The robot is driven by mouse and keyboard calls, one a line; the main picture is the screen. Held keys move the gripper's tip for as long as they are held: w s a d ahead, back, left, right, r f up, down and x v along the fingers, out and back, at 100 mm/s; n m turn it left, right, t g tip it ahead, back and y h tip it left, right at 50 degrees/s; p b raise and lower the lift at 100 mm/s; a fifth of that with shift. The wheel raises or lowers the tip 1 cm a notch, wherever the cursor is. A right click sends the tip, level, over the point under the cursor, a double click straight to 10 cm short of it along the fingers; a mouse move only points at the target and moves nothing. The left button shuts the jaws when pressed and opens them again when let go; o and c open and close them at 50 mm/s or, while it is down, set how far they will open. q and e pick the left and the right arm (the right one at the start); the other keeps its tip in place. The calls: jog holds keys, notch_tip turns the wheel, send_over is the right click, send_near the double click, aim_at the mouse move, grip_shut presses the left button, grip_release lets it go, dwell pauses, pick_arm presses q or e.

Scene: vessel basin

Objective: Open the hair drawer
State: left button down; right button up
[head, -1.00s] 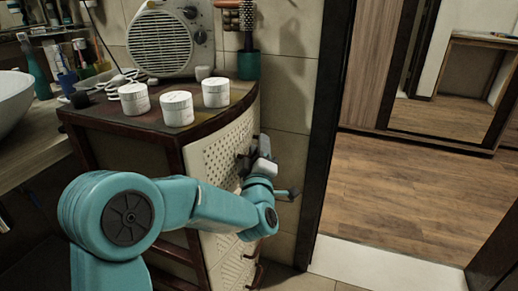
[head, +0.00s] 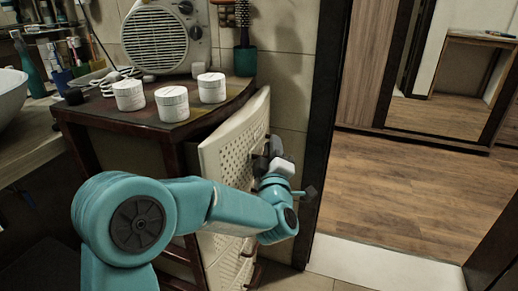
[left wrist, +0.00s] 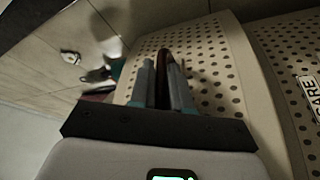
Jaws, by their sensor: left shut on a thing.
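The hair drawer has a cream perforated front (head: 228,148) in the head view. It stands out from the dark wooden cabinet (head: 130,140), with a gap behind its top edge. My left gripper (head: 270,150) is at the drawer front, shut on its handle. In the left wrist view, the two fingers (left wrist: 162,88) close around the dark reddish handle (left wrist: 165,62) against the perforated front (left wrist: 208,62). The inside of the drawer is hidden. My right gripper is not in view.
White jars (head: 172,103) and a fan-like appliance (head: 155,38) stand on the cabinet top. Another drawer (head: 230,262) with a handle is lower down. A dark door frame (head: 330,110) is close to the right of my gripper. Wooden floor (head: 400,190) lies clear beyond it.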

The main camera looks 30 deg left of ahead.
pick_arm(q)
jog(key=w+d, duration=0.2)
jog(key=d, duration=0.8)
jog(key=w+d, duration=0.3)
jog(key=d, duration=0.7)
jog(key=shift+d+b, duration=0.2)
jog(key=shift+b, duration=0.15)
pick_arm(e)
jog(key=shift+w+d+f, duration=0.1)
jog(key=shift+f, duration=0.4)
pick_arm(q)
jog(key=c, duration=1.2)
grip_release()
jog(key=shift+o, duration=0.2)
jog(key=shift+s, duration=0.1)
jog(key=b+v, duration=0.7)
jog(key=v, duration=0.9)
jog(key=shift+s+b, duration=0.15)
jog(key=shift+b, duration=0.2)
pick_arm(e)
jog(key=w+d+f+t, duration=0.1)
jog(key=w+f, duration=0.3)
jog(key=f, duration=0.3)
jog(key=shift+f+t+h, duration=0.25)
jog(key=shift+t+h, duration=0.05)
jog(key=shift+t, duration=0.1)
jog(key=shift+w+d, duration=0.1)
